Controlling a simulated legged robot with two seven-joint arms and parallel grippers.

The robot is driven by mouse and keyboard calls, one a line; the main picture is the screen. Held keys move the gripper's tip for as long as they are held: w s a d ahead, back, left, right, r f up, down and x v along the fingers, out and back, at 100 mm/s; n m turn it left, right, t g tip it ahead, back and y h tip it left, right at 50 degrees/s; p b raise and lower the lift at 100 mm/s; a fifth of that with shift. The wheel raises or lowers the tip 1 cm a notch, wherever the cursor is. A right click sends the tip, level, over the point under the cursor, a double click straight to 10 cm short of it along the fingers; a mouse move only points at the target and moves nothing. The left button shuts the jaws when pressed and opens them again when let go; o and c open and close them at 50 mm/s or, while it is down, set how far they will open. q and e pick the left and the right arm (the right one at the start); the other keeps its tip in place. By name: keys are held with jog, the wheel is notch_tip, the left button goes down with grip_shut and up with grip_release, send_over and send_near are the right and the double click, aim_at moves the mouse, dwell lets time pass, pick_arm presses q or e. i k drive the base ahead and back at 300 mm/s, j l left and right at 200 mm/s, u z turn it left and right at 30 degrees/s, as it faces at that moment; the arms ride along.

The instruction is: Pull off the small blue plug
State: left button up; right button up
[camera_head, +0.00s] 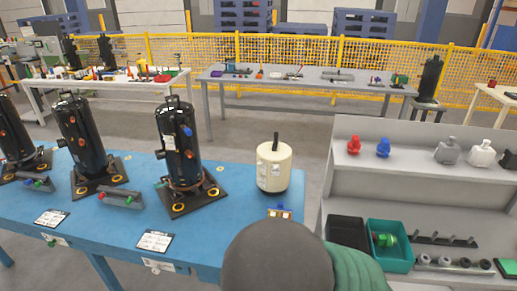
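A small blue plug (187,131) shows on the upper right side of the nearest black compressor (176,150), which stands upright on a dark base plate on the blue table. An orange-red plug (189,154) sits below it on the same compressor. A separate blue plug-like part (383,148) stands on the grey shelf at the right, beside a red one (353,145). Neither of my grippers shows in the head view.
Two more black compressors stand to the left on the blue table (120,222), with a cream canister (273,167) at its right. A green bin (400,262) and black bin sit on the lower shelf. A dark grey rounded shape, unidentified, covers the bottom middle.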

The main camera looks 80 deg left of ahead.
aim_at(186, 130)
jog(key=u, duration=3)
